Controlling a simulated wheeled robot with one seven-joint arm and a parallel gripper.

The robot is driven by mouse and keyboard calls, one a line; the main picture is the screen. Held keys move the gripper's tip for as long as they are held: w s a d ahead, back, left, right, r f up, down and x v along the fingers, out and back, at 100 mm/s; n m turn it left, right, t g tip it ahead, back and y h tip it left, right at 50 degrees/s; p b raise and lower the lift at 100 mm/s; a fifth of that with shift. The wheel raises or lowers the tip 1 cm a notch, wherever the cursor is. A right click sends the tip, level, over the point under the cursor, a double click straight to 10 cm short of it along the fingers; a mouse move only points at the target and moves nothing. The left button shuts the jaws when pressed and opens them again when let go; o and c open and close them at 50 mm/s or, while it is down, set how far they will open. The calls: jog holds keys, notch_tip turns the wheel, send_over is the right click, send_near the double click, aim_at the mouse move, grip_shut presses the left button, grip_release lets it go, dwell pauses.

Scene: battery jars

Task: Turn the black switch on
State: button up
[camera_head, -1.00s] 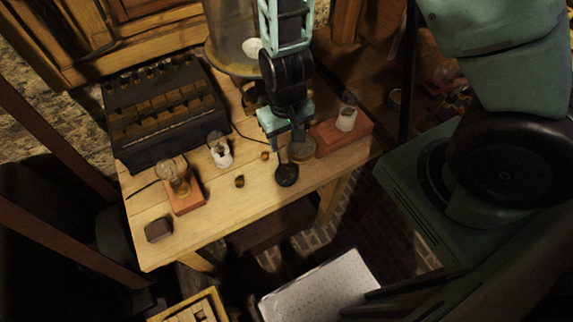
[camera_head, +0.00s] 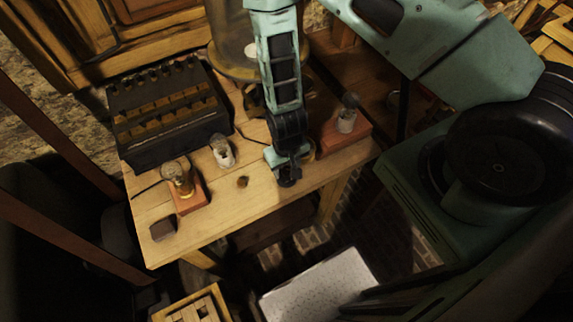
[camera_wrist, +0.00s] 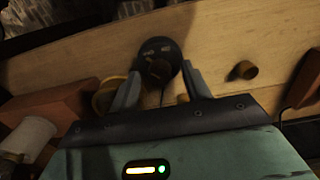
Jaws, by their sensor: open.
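The black switch is a round black disc (camera_wrist: 150,52) with a raised knob at its centre, near the front edge of the wooden table. Small pale marks show on its face in the wrist view, too blurred to read. My gripper (camera_wrist: 163,80) is open, with one finger on each side of the switch's near part. Whether the fingers touch the knob cannot be told. In the head view my gripper (camera_head: 287,171) comes down over the switch and hides most of it.
A reddish block with a bulb (camera_head: 345,135) stands right of my gripper. A black battery box (camera_head: 150,150) stands at the back left. A bulb on a wooden base (camera_head: 190,205), a small brass knob (camera_head: 242,182) and a dark block (camera_head: 162,229) are on the left.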

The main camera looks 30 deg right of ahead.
jog(key=shift+f, duration=0.15)
jog(key=shift+c, duration=0.3)
jog(key=c, duration=0.9)
jog(key=shift+c, duration=0.2)
